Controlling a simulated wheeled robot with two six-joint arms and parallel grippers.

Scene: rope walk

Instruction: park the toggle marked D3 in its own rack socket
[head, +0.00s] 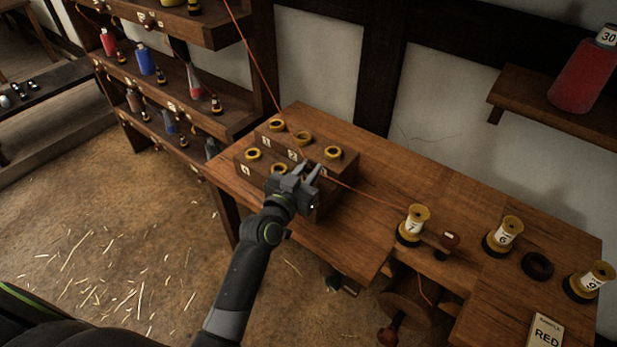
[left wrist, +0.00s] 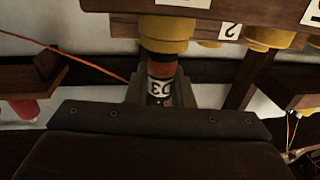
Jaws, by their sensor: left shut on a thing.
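My left gripper (head: 308,168) is at the front right part of the stepped wooden rack (head: 322,203). It is shut on the toggle marked D3 (left wrist: 160,84), whose white label and red-brown band show between the fingers in the left wrist view. A yellow socket ring (left wrist: 167,32) lies right against the banded end of the toggle there. I cannot tell whether the toggle is inside that ring or only lined up with it. Other yellow ring sockets show on the rack, such as one at the back (head: 277,125). The toggle is hidden in the head view. My right gripper is not in view.
An orange cord (head: 365,192) runs past the rack to the spool marked 7 (head: 413,226). Shelves with bottles (head: 146,60) stand at the left.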

